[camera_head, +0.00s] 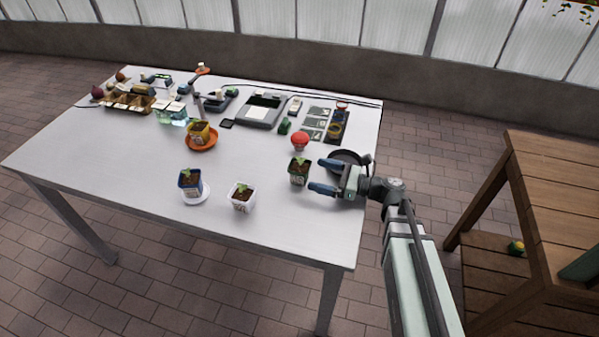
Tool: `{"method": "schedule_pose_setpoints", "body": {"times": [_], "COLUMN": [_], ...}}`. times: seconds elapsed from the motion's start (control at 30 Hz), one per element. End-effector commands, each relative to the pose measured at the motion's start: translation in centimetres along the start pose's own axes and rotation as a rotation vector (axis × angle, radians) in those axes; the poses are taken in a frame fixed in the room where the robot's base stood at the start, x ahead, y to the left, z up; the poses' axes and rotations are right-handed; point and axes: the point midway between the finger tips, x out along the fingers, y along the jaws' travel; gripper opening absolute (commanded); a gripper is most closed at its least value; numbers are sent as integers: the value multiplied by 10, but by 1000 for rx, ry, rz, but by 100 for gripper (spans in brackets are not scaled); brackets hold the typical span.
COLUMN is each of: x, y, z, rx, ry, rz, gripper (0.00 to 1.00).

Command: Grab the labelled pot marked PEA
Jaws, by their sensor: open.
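Several small seedling pots stand upright on the white table (110,158). A dark pot (298,177) is closest to my gripper (316,175). A white pot (240,202) stands to its left and nearer the front edge. A blue pot (187,189) is on a white saucer (199,198), and a yellow pot (194,141) is on an orange saucer (208,145). The pot labels are too small to read, so I cannot tell which is PEA. My gripper is open and empty, just right of the dark pot, with its fingers pointing left toward it.
A red round-topped object (299,139) stands behind the dark pot. A dark round dish (345,155) lies behind my gripper. A scale-like device (263,112), trays and small items fill the table's back. The front left is clear. A wooden bench (560,185) stands right.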

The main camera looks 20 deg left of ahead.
Motion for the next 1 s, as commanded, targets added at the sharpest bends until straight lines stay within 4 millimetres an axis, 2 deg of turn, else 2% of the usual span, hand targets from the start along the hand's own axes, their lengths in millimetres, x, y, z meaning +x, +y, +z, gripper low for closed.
{"method": "schedule_pose_setpoints", "body": {"times": [0.1,0.47,0.8,1.0], "x": [14,29,67,72], "y": [0,0,0,0], "z": [2,2,2,2], "rx": [-2,-1,-1,-1], "ry": [-1,-1,-1,-1], "rz": [3,2,2,0], "gripper": [94,94,94,94]}}
